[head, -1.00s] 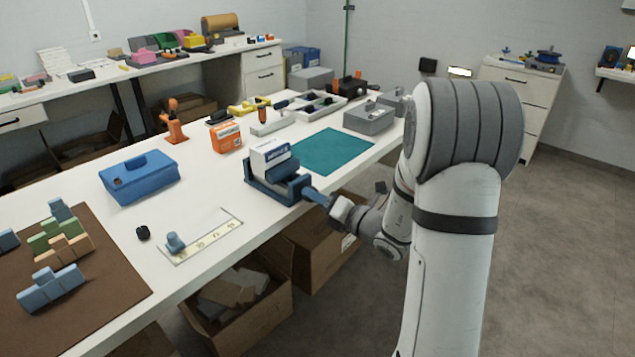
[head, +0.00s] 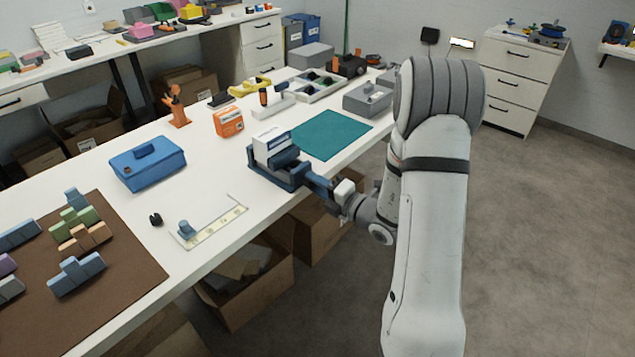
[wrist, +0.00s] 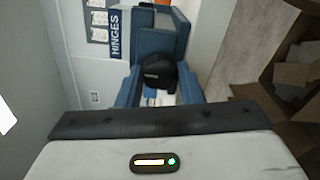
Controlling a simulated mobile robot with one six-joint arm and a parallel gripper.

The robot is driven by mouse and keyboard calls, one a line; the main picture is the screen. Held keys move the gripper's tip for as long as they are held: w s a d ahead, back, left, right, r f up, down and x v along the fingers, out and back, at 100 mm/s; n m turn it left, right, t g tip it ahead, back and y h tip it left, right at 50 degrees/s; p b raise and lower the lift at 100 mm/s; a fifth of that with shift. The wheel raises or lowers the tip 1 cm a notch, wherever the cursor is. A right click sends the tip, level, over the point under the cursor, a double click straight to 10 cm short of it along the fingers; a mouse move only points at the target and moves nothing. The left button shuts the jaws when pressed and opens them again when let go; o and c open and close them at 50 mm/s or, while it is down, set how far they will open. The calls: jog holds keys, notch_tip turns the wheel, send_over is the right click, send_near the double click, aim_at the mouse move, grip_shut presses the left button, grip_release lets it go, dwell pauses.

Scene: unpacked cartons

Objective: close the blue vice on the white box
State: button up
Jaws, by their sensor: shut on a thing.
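The blue vice (head: 262,176) stands near the front edge of the white workbench. The white box (head: 265,148) sits upright in it, beside the blue jaw; any gap between them is too small to tell. In the wrist view the vice (wrist: 160,42) shows ahead, with the box (wrist: 80,45) and its HINGES label at the left. My gripper (head: 318,185) reaches in from the right at the vice's near end. In the wrist view my gripper (wrist: 158,82) is shut on the black handle (wrist: 158,71) of the vice. The fingers partly hide the handle's shaft.
A teal mat (head: 330,135) lies behind the vice and a blue case (head: 147,163) to its left. An orange box (head: 228,122) and a grey box (head: 367,99) stand farther back. Open cartons (head: 250,290) sit under the bench. Floor at right is clear.

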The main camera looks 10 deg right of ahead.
jog(key=o, duration=1)
jog(key=shift+c, duration=0.2)
jog(key=v, duration=0.7)
jog(key=shift+s+d, duration=0.25)
jog(key=shift+s, duration=0.05)
